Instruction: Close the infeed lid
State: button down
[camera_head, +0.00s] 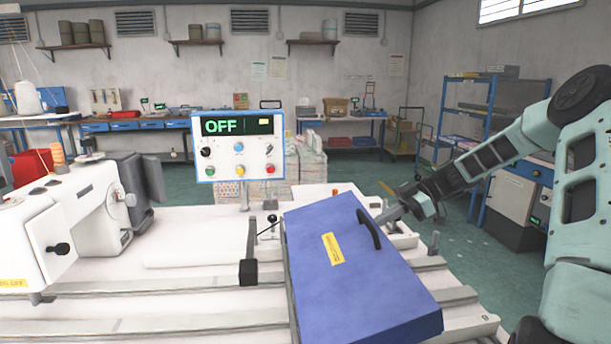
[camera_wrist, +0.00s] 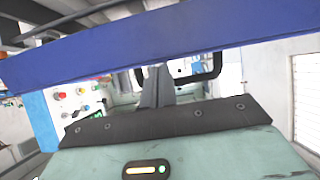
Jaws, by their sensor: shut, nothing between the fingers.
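The infeed lid (camera_head: 318,285) is a broad blue panel with a yellow label, at the front centre right of the machine in the head view. It looks sloped, but its exact angle is hard to tell. Its black bar handle (camera_head: 369,230) is near the right edge. My gripper (camera_head: 384,217) is at the lid's right side, close to the handle; contact cannot be told. In the wrist view, my gripper's fingers (camera_wrist: 156,86) are together and empty. The blue lid (camera_wrist: 160,45) crosses above them, and the handle (camera_wrist: 216,66) shows just right of the fingers.
A control box (camera_head: 238,160) reading OFF stands behind the lid on a post. A white sewing head (camera_head: 80,215) is at left. The white machine bed (camera_head: 190,225) carries metal rails and a small black block (camera_head: 249,272) left of the lid. Open floor lies behind at right.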

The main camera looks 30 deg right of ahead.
notch_tip(320, 180, down, 8)
jog(key=d+y+b, duration=0.1)
jog(key=b, duration=0.3)
jog(key=shift+s+d+t+y+b, duration=0.25)
jog(key=shift+s+t+y+b, duration=0.15)
